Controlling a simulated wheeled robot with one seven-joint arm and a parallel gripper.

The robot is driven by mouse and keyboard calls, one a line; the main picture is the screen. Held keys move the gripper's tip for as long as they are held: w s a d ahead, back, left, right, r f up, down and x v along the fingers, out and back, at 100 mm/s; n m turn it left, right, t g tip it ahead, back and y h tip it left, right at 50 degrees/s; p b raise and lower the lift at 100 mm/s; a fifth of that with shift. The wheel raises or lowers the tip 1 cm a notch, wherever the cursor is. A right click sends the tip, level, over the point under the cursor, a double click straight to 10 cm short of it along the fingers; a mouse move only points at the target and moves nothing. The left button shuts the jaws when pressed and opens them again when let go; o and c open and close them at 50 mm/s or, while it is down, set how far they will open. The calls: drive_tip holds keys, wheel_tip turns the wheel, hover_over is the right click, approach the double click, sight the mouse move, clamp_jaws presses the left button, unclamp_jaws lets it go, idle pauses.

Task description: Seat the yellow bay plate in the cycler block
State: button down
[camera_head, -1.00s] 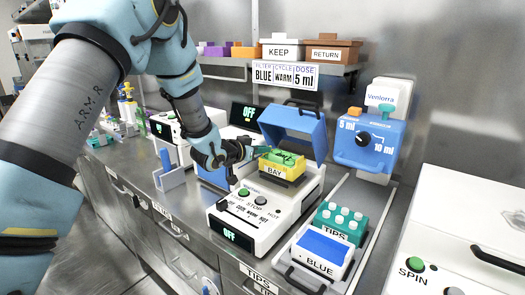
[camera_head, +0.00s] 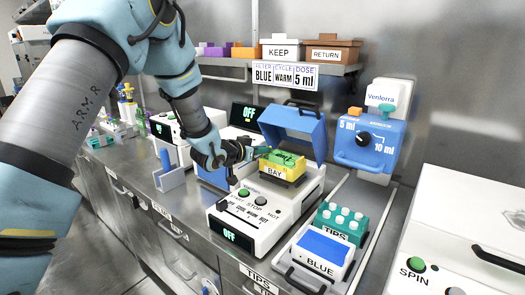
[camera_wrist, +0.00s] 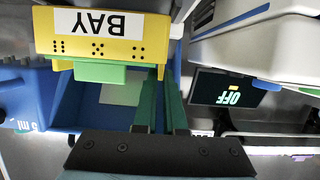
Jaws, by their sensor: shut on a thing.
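The yellow bay plate (camera_head: 287,172), labelled BAY with a light green top, is at the cycler block (camera_head: 268,212), under its raised blue lid (camera_head: 297,127). It looks level; I cannot tell whether it is fully down. In the wrist view the plate (camera_wrist: 105,36) appears upside down, its green part (camera_wrist: 100,71) towards my fingers. My gripper (camera_head: 262,152) reaches in from the left. Its teal fingers (camera_wrist: 161,90) are close together at the plate's edge, shut on it. The exact contact is hidden.
A tray with a teal TIPS rack (camera_head: 340,222) and a BLUE box (camera_head: 321,250) stands right of the cycler. A blue dispenser (camera_head: 366,142) is on the wall behind. A white SPIN machine (camera_head: 470,225) fills the right. KEEP (camera_head: 282,50) and RETURN (camera_head: 328,54) boxes sit on the shelf.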

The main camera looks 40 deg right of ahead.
drive_tip(key=shift+f+b, duration=0.85)
drive_tip(key=shift+f, duration=0.2)
drive_tip(key=c, duration=0.9)
unclamp_jaws()
drive_tip(key=shift+a, duration=0.1)
drive_tip(key=b+v, duration=0.2)
drive_tip(key=v, duration=0.8)
drive_tip(key=shift+a+r+b, duration=0.25)
drive_tip(key=shift+a+b, duration=0.05)
drive_tip(key=shift+b, duration=0.1)
drive_tip(key=w+a+f+n+t+y, duration=0.25)
drive_tip(key=w+a+y, duration=0.25)
drive_tip(key=a, duration=0.7)
drive_tip(key=w+a+f+n+t+y, duration=0.1)
drive_tip(key=w+a+n+y, duration=0.3)
drive_tip(key=a, duration=0.8)
drive_tip(key=s+a+n+g+y, duration=0.1)
drive_tip(key=s+a+n+g, duration=0.1)
drive_tip(key=s+a, duration=0.2)
drive_tip(key=s+a+f+n+g+y, duration=0.1)
drive_tip(key=s+a, duration=0.4)
drive_tip(key=a, duration=0.5)
drive_tip(key=s+a+f+n+g+y, duration=0.1)
drive_tip(key=s+a+n+g+y, duration=0.1)
drive_tip(key=a, duration=0.5)
drive_tip(key=shift+s+n+g+y, duration=0.35)
drive_tip(key=shift+s+n+y, duration=0.15)
drive_tip(key=shift+s+n, duration=0.9)
